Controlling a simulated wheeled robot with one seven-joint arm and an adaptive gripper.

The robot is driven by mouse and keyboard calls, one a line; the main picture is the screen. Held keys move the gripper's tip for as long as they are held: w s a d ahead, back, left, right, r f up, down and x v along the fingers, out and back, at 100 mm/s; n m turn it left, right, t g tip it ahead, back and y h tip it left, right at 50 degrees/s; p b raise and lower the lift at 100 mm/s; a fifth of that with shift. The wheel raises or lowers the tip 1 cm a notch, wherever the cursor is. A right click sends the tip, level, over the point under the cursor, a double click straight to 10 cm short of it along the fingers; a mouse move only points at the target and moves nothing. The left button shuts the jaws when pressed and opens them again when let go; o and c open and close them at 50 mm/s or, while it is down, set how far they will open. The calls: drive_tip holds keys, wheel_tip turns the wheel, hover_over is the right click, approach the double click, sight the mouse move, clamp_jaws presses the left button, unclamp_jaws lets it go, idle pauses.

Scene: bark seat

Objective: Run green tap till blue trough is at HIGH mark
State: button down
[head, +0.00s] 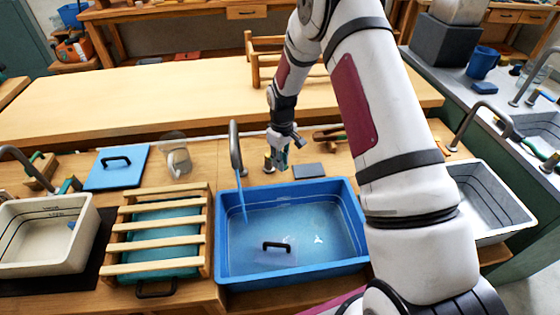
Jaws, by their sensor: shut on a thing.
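The blue trough (226,262) stands at the front middle of the bench. Clear water lies in it, and its level marks are too small to read. A grey curved spout (235,150) stands behind its back left part, and a blue stream of water (242,200) falls from it into the trough. My gripper (282,161) is right of the spout, behind the trough's back rim. It is shut on a small greenish piece, apparently the tap's handle, mostly hidden by the fingers. A black handle-like piece (276,246) shows in the trough.
A slatted wooden rack (158,222) over a teal tray stands left of the trough. A white trough (48,258) is at far left and a grey one (487,190) at right, partly behind my arm. A dark flat block (308,170) lies near my gripper.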

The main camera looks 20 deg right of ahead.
idle(0.3)
drive_tip(key=c, duration=1.5)
unclamp_jaws()
drive_tip(key=shift+r, duration=0.15)
wheel_tip(320, 180, up, 12)
drive_tip(key=shift+f, duration=0.15)
